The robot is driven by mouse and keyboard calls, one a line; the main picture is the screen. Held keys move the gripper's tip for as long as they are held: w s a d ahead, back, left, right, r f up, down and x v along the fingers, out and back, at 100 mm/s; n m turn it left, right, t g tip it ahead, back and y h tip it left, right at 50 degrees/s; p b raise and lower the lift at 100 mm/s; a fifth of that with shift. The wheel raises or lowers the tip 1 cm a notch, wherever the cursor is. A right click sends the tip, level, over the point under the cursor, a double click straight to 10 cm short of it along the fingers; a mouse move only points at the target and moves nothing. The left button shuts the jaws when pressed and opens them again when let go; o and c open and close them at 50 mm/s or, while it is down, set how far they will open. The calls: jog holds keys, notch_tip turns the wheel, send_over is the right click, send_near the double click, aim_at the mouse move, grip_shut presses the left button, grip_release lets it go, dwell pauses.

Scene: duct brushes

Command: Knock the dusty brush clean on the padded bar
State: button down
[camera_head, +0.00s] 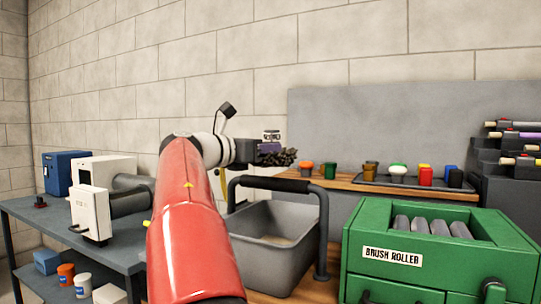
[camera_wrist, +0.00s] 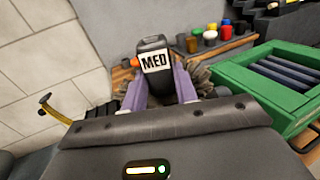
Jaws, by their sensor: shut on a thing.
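My gripper (camera_head: 265,149) is shut on the dusty brush (camera_head: 284,158). The brush has dark, grey-brown bristles and a dark end block labelled MED, which shows between my purple fingers in the wrist view (camera_wrist: 155,62). Some bristles show beside the fingers there (camera_wrist: 203,76). The padded bar (camera_head: 275,183) is a dark sleeve on a grey tube frame over a grey bin (camera_head: 262,232). In the head view the brush is above the bar with a small gap in the picture; its depth relative to the bar is unclear. The bar is not discernible in the wrist view.
A green brush roller box (camera_head: 440,262) stands at the right front. Several coloured pots and brushes line the wooden bench (camera_head: 345,184) behind. A rack (camera_head: 510,160) holds rollers at far right. A white machine (camera_head: 90,210) stands on the left table. A yellow hooked part (camera_wrist: 55,112) shows at left.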

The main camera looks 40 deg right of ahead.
aim_at(265, 160)
notch_tip(265, 160, down, 3)
jog(key=shift+f+b, duration=0.1)
jog(key=shift+b, duration=0.85)
notch_tip(265, 160, up, 5)
jog(key=p, duration=0.4)
jog(key=shift+f+p, duration=0.15)
jog(key=shift+p, duration=0.15)
jog(key=shift+f, duration=0.2)
notch_tip(265, 160, down, 4)
jog(key=b, duration=0.3)
notch_tip(265, 160, up, 4)
jog(key=p, duration=0.2)
jog(key=shift+p, duration=0.3)
